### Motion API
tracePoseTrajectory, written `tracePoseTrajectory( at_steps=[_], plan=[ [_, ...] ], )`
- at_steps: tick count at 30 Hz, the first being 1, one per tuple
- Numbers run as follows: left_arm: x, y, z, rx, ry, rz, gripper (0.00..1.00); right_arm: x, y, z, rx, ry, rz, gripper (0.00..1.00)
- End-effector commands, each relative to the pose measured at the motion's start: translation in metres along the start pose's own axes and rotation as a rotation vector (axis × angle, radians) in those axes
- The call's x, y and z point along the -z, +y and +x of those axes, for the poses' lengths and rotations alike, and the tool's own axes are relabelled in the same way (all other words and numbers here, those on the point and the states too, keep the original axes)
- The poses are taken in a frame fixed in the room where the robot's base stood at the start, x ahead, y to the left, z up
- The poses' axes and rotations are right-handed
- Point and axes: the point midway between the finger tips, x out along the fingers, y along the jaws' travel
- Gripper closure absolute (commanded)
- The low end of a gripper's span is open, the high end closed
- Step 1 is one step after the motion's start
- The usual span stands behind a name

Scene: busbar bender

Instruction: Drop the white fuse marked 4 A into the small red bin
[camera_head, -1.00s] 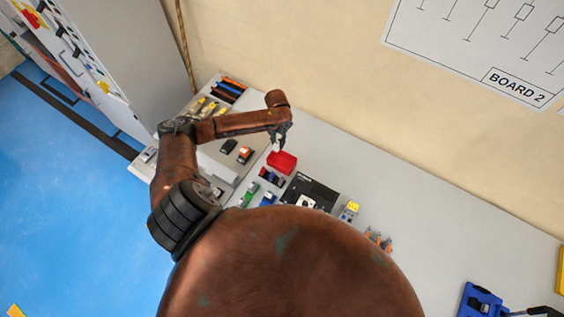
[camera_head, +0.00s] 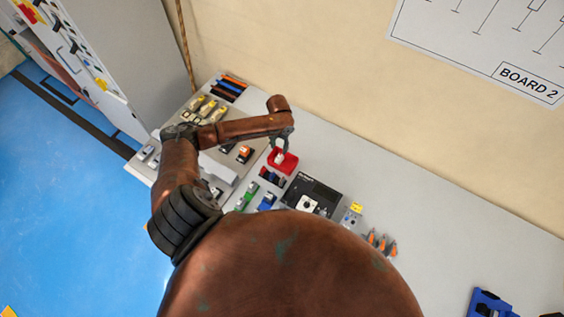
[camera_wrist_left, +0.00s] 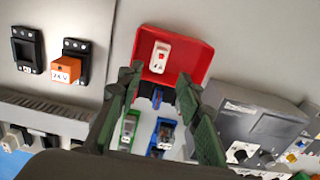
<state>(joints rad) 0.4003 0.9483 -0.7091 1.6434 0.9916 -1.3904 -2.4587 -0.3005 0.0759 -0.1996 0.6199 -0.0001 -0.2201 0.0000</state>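The small red bin (camera_head: 291,167) stands on the grey bench below my left gripper (camera_head: 283,145). In the left wrist view the bin (camera_wrist_left: 186,36) is seen from above, with the white fuse (camera_wrist_left: 160,56) lying inside it. The fuse carries a small dark mark that looks like an A; the digit is too small to read. My left gripper (camera_wrist_left: 158,95) is open, its two fingers wide apart and empty, clear of the fuse. My right gripper is not in view.
An orange-fronted fuse holder (camera_wrist_left: 68,69) and an empty black one (camera_wrist_left: 27,47) sit left of the bin. Green (camera_wrist_left: 129,129) and blue (camera_wrist_left: 164,135) parts lie near it. A dark grey device (camera_head: 313,193) stands to the right. The bench further right has free room.

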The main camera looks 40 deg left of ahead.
Motion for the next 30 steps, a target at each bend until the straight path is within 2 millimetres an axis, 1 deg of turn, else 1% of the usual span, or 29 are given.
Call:
tracePoseTrajectory(
  at_steps=[2,7,10,14,17,24,27,30],
  plan=[
    [0.0,0.0,0.0,0.0,0.0,0.0,0.6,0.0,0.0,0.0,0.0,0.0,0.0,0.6],
    [0.0,0.0,0.0,0.0,0.0,0.0,0.6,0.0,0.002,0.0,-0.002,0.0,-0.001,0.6],
    [0.0,0.0,-0.001,0.0,0.0,0.0,0.6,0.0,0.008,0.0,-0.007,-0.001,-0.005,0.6],
    [-0.001,0.0,-0.01,0.0,-0.003,0.001,0.6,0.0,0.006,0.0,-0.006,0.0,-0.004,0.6],
    [-0.001,0.001,-0.027,-0.001,-0.004,0.001,0.6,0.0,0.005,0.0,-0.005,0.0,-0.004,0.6],
    [-0.001,0.001,-0.077,-0.001,-0.003,0.002,0.6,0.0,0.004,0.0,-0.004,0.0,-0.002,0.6],
    [-0.001,0.0,-0.095,-0.001,-0.003,0.001,0.6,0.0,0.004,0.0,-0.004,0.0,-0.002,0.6],
    [-0.001,0.0,-0.108,0.0,-0.001,0.0,0.6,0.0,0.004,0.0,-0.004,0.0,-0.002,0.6]
  ],
)
